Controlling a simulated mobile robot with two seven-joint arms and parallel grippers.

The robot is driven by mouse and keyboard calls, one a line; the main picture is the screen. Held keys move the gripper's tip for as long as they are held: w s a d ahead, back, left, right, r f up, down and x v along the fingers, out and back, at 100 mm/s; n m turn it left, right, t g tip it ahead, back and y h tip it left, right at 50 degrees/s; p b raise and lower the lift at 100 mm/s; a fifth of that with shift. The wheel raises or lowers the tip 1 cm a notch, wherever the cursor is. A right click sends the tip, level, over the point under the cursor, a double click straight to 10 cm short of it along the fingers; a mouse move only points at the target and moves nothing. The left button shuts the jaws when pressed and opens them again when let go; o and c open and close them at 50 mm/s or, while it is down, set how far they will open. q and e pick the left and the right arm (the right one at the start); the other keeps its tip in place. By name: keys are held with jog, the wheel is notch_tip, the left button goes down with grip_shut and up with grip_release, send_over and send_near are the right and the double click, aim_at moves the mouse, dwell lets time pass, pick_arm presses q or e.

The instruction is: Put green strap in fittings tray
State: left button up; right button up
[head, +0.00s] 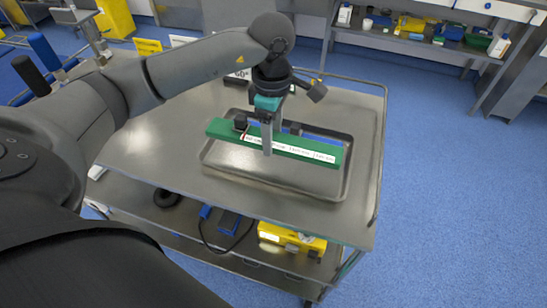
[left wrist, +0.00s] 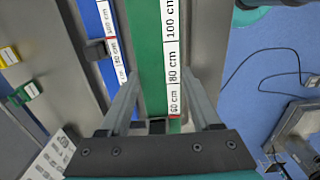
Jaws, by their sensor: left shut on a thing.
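The green strap (head: 222,130) is a long flat bar with a white measured label, also in the left wrist view (left wrist: 146,50). My left gripper (head: 267,138) points down and is shut on it; in the left wrist view its fingers (left wrist: 163,108) stand on either side of the strap. The strap lies across and over the grey fittings tray (head: 240,165) on the trolley top. I cannot tell whether it touches the tray floor. A blue strap (left wrist: 92,25) with a similar label lies beside it, mostly hidden behind the green one in the head view. My right gripper is not in view.
The trolley top (head: 150,155) is bare left of the tray. A raised rail (head: 385,120) runs along its right side. The lower shelf holds a yellow device (head: 285,238) and a blue item (head: 229,222). A stocked bench (head: 420,45) stands behind.

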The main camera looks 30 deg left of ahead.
aim_at(273, 166)
pick_arm(q)
jog(key=shift+f+b, duration=0.4)
jog(key=shift+f, duration=3.4)
jog(key=shift+f, duration=0.1)
jog(key=o, duration=1)
jog(key=shift+f, duration=0.15)
jog(key=o, duration=0.5)
jog(key=shift+r, duration=0.2)
jog(key=shift+r, duration=0.4)
notch_tip(273, 166, up, 11)
jog(key=shift+r+p, duration=0.15)
jog(key=shift+p, duration=0.65)
jog(key=shift+s, duration=0.1)
